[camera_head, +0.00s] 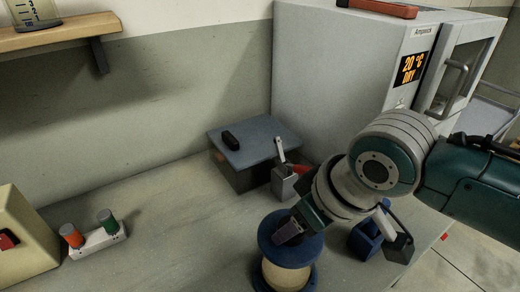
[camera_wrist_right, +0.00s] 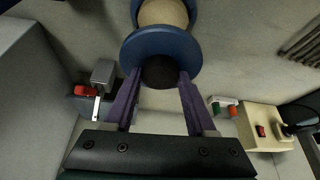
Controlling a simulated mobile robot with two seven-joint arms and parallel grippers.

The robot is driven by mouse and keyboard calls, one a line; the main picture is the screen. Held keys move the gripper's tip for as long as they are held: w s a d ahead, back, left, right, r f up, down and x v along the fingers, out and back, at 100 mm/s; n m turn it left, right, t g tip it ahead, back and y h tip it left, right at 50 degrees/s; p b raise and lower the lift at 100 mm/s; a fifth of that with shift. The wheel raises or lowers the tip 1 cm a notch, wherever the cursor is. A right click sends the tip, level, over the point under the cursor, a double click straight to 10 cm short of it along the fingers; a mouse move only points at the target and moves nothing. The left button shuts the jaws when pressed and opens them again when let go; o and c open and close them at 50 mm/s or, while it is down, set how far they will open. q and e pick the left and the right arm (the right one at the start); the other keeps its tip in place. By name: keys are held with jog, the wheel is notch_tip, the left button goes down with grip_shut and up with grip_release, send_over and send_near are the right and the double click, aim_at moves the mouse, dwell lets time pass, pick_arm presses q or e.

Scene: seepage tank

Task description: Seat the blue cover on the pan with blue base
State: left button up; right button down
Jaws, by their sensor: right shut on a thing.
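The blue cover (camera_head: 270,238) is a round disc with a dark knob, and it also shows in the right wrist view (camera_wrist_right: 160,44). My right gripper (camera_head: 290,234) comes down from the upper right, and its purple fingers (camera_wrist_right: 160,74) are shut on the cover's knob. The pan with blue base (camera_head: 286,276) has a cream body directly under the cover. It shows partly behind the disc in the wrist view (camera_wrist_right: 163,12). The cover hides the pan's top edge, so I cannot tell whether the two touch. My left gripper is not in view.
A grey-lidded dark box (camera_head: 262,150) stands behind, with a small grey container (camera_head: 284,184) beside it. A blue holder (camera_head: 364,241) is close right of the pan. A white block (camera_head: 97,240) with orange and green cylinders is left. The counter between is clear.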

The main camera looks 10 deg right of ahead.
aim_at(299, 242)
jog(key=shift+r+p, duration=0.2)
jog(key=shift+p, duration=0.25)
notch_tip(299, 242, down, 6)
jog(key=b, duration=0.4)
jog(key=shift+b, duration=0.4)
jog(key=shift+p, duration=0.4)
dwell(0.3)
jog(key=shift+f+b, duration=0.85)
jog(key=shift+f, duration=0.2)
jog(key=shift+c, duration=0.7)
grip_release()
